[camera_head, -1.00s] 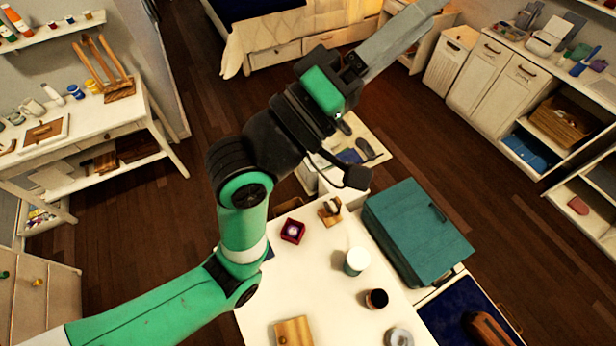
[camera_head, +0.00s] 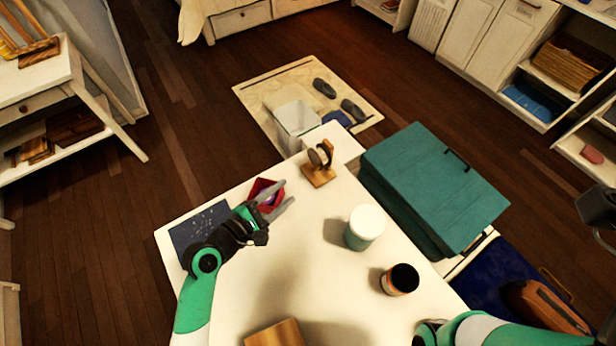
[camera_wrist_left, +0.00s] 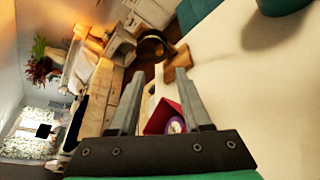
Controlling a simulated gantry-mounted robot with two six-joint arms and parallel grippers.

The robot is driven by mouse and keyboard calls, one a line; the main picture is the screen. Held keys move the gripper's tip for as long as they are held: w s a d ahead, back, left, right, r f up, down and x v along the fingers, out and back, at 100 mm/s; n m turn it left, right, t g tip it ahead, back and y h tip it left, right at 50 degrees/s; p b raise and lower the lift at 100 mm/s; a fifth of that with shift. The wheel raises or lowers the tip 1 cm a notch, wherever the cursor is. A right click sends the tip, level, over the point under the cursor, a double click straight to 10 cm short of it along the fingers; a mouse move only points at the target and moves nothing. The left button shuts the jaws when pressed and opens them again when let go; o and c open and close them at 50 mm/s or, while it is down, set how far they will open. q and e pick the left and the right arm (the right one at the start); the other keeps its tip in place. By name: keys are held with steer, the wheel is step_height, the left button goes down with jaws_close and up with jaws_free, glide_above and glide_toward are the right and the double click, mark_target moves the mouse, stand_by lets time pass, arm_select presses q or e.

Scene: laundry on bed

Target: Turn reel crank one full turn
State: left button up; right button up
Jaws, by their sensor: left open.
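A small reel on a wooden stand (camera_head: 319,174) stands at the far edge of the white table (camera_head: 300,225). It also shows in the left wrist view, with a wooden base (camera_wrist_left: 177,60) and a dark round reel beyond my fingertips. I cannot make out its crank clearly. My left gripper (camera_head: 287,193) is open and empty, left of and nearer than the reel, over a red open box (camera_head: 263,190). In the wrist view the box (camera_wrist_left: 165,117) lies between and beyond my open fingers (camera_wrist_left: 158,76). Only parts of my right arm show at the lower right; its fingers are not visible.
A white-and-teal jar (camera_head: 364,228) and a dark-topped jar (camera_head: 400,280) stand right of my left gripper. A dark blue sheet (camera_head: 197,228) lies at the left, a wooden block (camera_head: 275,335) at the front. A teal chest (camera_head: 430,185) stands right of the table.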

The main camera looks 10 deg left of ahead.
arm_select(q)
steer(key=b, duration=0.5)
glide_toward(316, 159)
steer(key=w+d+f, duration=0.1)
steer(key=f, duration=0.1)
steer(key=w+d+f, duration=0.2)
steer(key=shift+w+d, duration=0.15)
steer(key=shift+w, duration=0.2)
steer(key=shift+w+d, duration=0.25)
steer(key=shift+w, duration=0.3)
steer(key=shift+r, duration=0.1)
steer(key=shift+c, duration=0.2)
jaws_close()
